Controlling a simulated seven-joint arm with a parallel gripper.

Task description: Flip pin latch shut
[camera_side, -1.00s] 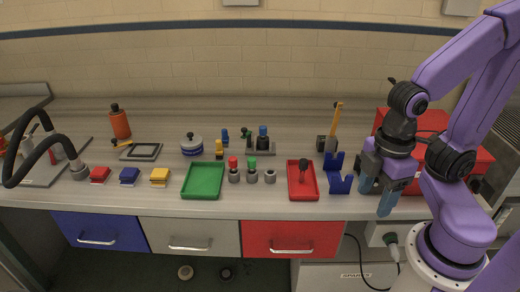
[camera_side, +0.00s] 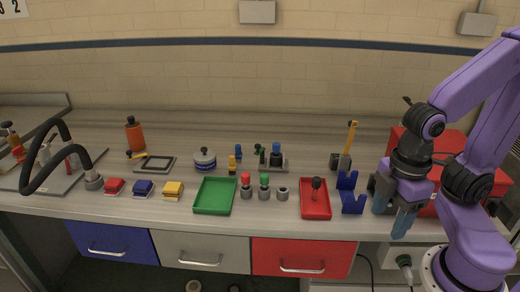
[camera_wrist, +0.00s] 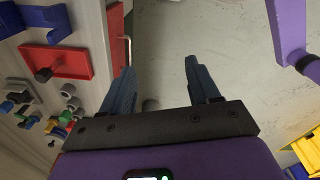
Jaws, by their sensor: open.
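An upright yellow lever (camera_side: 350,138) stands on a small dark block (camera_side: 340,162) at the back right of the bench in the side view. A shorter yellow handle (camera_side: 136,155) lies at the corner of a flat dark frame (camera_side: 158,164) at the back left. I cannot tell for sure which of these is the pin latch. My gripper (camera_side: 391,212) points down at the bench's front right edge, open and empty, apart from both. In the wrist view my open fingers (camera_wrist: 160,68) have only floor between them; neither yellow piece shows clearly there.
A blue cradle (camera_side: 351,200) and a red tray (camera_side: 315,211) with a dark-knobbed piece stand left of my gripper. A large red box (camera_side: 402,146) is behind it. A green tray (camera_side: 214,196), capped pieces and coloured blocks fill the bench's middle and left.

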